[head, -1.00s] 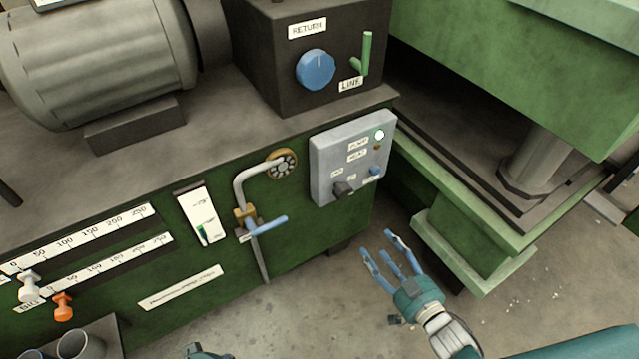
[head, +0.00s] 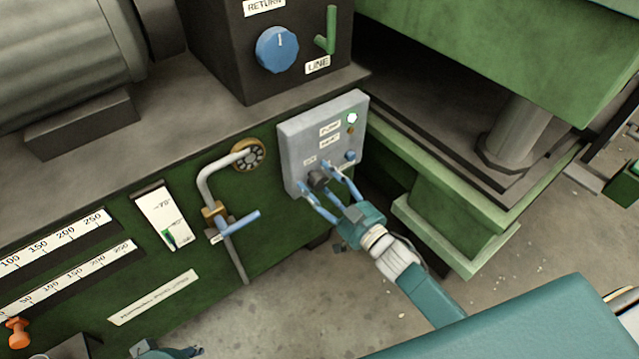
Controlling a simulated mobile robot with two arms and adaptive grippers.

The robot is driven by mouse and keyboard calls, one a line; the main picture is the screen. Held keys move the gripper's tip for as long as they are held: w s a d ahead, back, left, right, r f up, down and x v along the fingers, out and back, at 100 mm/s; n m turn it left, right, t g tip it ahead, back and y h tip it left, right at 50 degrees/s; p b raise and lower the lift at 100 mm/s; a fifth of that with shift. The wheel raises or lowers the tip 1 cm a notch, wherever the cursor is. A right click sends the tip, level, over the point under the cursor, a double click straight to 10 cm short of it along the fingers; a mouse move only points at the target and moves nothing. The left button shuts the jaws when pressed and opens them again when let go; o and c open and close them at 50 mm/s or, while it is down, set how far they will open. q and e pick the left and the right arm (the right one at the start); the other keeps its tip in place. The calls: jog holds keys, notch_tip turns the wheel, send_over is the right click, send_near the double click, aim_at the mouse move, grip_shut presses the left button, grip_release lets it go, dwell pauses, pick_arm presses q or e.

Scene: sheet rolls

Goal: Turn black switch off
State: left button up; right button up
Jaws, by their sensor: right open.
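The black switch (head: 318,178) is a dark knob low on the grey control panel (head: 300,135), which is fixed to the green machine. My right gripper (head: 329,187) is open, with its blue fingers spread around the black switch. Whether the fingers touch the knob I cannot tell, and part of the knob is hidden behind them. A lit white-green lamp (head: 352,118) shows at the panel's top right. My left gripper (head: 165,351) shows only in part at the bottom edge, and its fingers cannot be made out.
A small blue button (head: 350,156) sits on the panel just right of the switch. A pipe with a blue valve handle (head: 238,226) stands left of the panel. A blue dial (head: 277,49) and green lever (head: 327,32) are above. Green press framework (head: 440,235) borders the right.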

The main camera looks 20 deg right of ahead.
jog(key=shift+w+a, duration=0.1)
jog(key=shift+w, duration=0.05)
jog(key=shift+c, duration=0.4)
jog(key=c, duration=1.1)
